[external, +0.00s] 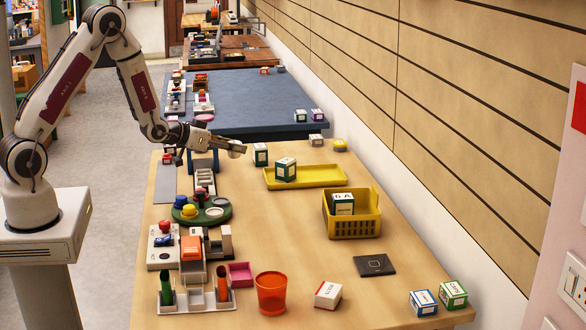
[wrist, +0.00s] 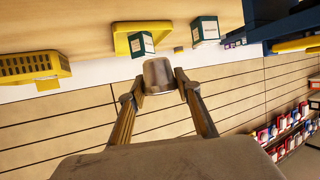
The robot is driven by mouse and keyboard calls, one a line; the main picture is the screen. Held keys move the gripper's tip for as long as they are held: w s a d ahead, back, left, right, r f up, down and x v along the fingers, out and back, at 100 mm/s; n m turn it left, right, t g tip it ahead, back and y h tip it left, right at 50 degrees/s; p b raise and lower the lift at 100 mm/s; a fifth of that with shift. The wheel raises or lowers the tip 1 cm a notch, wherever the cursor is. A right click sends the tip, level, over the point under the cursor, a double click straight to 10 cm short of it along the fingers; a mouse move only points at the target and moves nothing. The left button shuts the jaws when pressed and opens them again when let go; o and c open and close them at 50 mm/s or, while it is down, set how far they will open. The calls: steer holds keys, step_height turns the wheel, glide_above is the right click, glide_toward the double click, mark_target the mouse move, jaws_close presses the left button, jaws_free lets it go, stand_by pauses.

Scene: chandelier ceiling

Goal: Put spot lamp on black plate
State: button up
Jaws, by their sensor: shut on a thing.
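My gripper (external: 236,148) reaches out over the far end of the wooden table. In the wrist view my gripper (wrist: 159,85) has its two fingers closed on the sides of a small tan-grey object (wrist: 158,72), apparently the spot lamp. It is held above the table; its details are too small to make out in the external view. The black plate (external: 374,265) is a flat dark square on the near right part of the table, well away from my gripper. Nothing lies on it. I cannot see the plate in the wrist view.
A yellow tray (external: 322,182) carries a green-white box (external: 286,169). A yellow basket (external: 357,229) holding another box stands between the tray and the plate. An orange cup (external: 271,293) and white box (external: 328,295) stand left of the plate. The table middle is clear.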

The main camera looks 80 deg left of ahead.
steer(key=w+d+m+h, duration=0.2)
steer(key=w+d, duration=0.6)
steer(key=d, duration=0.8)
steer(key=w+d+m+h, duration=0.3)
steer(key=w+d, duration=0.5)
steer(key=d, duration=0.8)
steer(key=w+d+r+m+h, duration=0.1)
steer(key=w+d+m+h, duration=0.2)
steer(key=w+d, duration=0.6)
steer(key=d+h, duration=0.1)
steer(key=d, duration=0.7)
steer(key=shift+h, duration=0.3)
steer(key=shift+a, duration=0.1)
glide_above(357, 258)
steer(key=shift+f, duration=3.05)
steer(key=shift+f, duration=1.85)
steer(key=shift+f, duration=0.1)
